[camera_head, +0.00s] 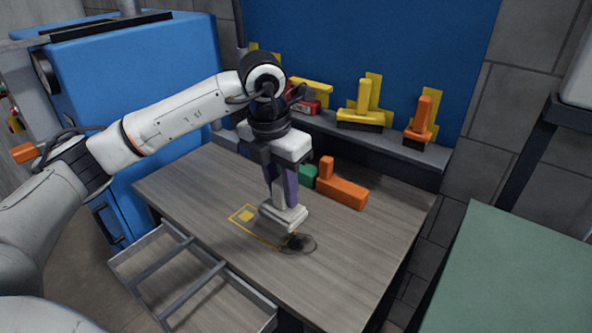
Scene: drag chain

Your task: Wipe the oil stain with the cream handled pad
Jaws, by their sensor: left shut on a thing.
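The cream handled pad (283,218) is in my left gripper (283,190), which is shut on its upright handle. The pad is over the wooden table, at the left edge of the oil stain. The oil stain (300,243) is a dark, roundish smear on the table, partly covered by the pad's edge. I cannot tell whether the pad touches the surface. A yellow outlined rectangle (245,215) is marked on the table just left of the pad. My right gripper is not in view.
An orange handled block (343,192) and a green block (308,176) stand behind the pad on the table (340,270). Yellow and orange brushes (363,108) stand on the back shelf. An open, divided drawer (190,275) is at the front left. The table's right front is clear.

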